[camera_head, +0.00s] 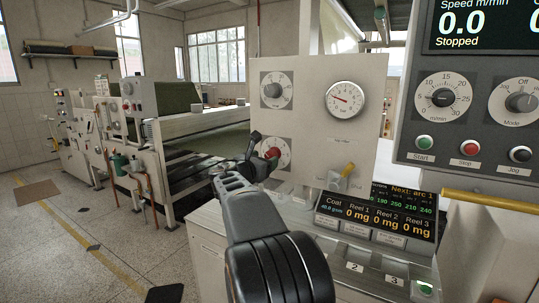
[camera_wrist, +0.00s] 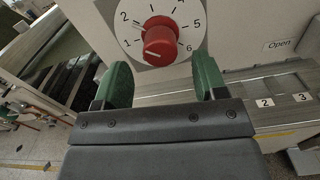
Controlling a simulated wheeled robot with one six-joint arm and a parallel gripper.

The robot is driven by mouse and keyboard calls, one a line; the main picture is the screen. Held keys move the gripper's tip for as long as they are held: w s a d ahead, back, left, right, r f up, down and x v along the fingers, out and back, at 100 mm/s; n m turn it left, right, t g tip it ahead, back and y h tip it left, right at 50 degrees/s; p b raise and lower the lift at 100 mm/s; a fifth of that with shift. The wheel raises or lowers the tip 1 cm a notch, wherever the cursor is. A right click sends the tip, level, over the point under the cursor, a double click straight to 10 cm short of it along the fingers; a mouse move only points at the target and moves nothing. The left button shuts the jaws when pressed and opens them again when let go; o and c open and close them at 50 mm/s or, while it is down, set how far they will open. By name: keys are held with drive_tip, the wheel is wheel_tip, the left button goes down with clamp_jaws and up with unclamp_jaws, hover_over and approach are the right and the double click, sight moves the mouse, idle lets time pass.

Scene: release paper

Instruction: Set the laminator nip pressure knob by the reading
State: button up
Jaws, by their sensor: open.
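A red knob (camera_wrist: 160,40) on a white dial numbered up to 6 shows in the wrist view, just beyond my fingers. It also shows in the head view (camera_head: 272,153), low on the pale panel, partly hidden by my gripper. A light line runs across the knob's face; I cannot read its exact setting. My gripper (camera_wrist: 163,80) is open, its two green-padded fingers apart and nothing between them. In the head view my gripper (camera_head: 262,154) is in front of the red knob. A round gauge (camera_head: 345,99) with a red needle pointing up-left is at the panel's upper right.
A black knob (camera_head: 275,90) with its own dial is above the red one. A control box (camera_head: 465,110) reads Stopped.

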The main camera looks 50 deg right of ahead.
sight(269, 158)
drive_tip(key=shift+p+x, duration=0.4)
drive_tip(key=shift+x, duration=1.65)
drive_tip(key=shift+c, duration=0.2)
drive_tip(key=shift+f, duration=0.1)
drive_tip(key=c, duration=0.9)
